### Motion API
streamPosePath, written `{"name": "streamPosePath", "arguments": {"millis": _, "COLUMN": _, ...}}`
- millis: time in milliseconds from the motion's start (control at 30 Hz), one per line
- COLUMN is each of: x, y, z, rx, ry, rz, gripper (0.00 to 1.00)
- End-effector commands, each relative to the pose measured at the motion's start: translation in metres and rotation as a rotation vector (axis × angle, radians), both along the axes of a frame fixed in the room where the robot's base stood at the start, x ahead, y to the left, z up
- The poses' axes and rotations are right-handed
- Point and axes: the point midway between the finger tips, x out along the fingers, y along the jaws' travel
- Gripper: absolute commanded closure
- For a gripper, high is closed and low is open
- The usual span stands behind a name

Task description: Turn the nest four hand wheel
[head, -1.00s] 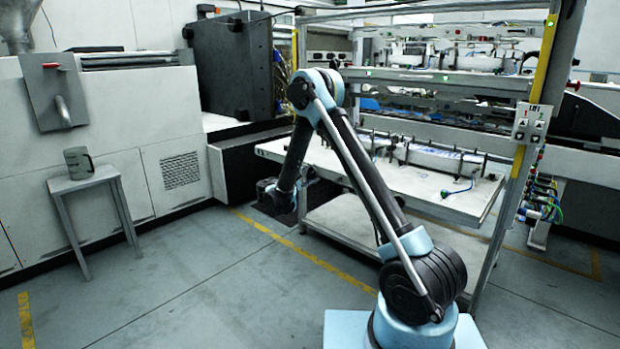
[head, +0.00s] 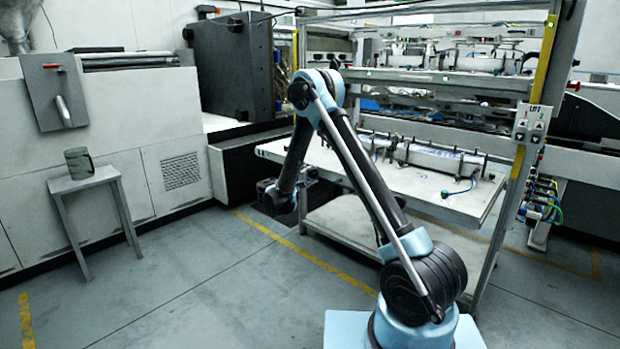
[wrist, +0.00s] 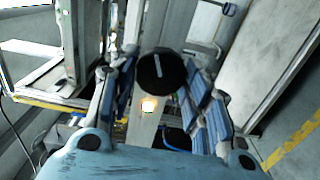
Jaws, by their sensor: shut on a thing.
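A black round hand wheel (wrist: 162,74) with a pale line across its face sits in the middle of the wrist view. My gripper (wrist: 156,84) has one blue-and-grey finger on each side of the wheel and is shut on it. In the head view my arm reaches down to the left edge of the white table, where the gripper is small and dark against the machine's shadow. No nest number can be read on the wheel.
The white table (head: 345,180) of the framed rack bears a metal roller assembly (head: 435,158). A yellow-edged post (head: 540,75) with a lift button box (head: 527,124) stands right. A stool (head: 85,181) with a grey mug (head: 79,161) stands left. Open floor lies between.

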Motion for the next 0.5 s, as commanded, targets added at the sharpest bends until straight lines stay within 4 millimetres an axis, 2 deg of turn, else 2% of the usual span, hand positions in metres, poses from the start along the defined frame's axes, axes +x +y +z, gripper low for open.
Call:
{"name": "streamPosePath", "arguments": {"millis": 233, "x": -0.001, "y": -0.0023, "z": -0.002, "rx": 0.004, "ry": 0.003, "rz": -0.005, "gripper": 0.8}}
{"name": "streamPosePath", "arguments": {"millis": 267, "x": -0.0011, "y": -0.0023, "z": -0.002, "rx": 0.004, "ry": 0.003, "rz": -0.005, "gripper": 0.54}}
{"name": "streamPosePath", "arguments": {"millis": 333, "x": -0.0009, "y": -0.0021, "z": -0.0018, "rx": 0.002, "ry": 0.003, "rz": -0.005, "gripper": 0.38}}
{"name": "streamPosePath", "arguments": {"millis": 500, "x": -0.0005, "y": -0.0014, "z": -0.0011, "rx": 0.002, "ry": 0.002, "rz": -0.003, "gripper": 0.36}}
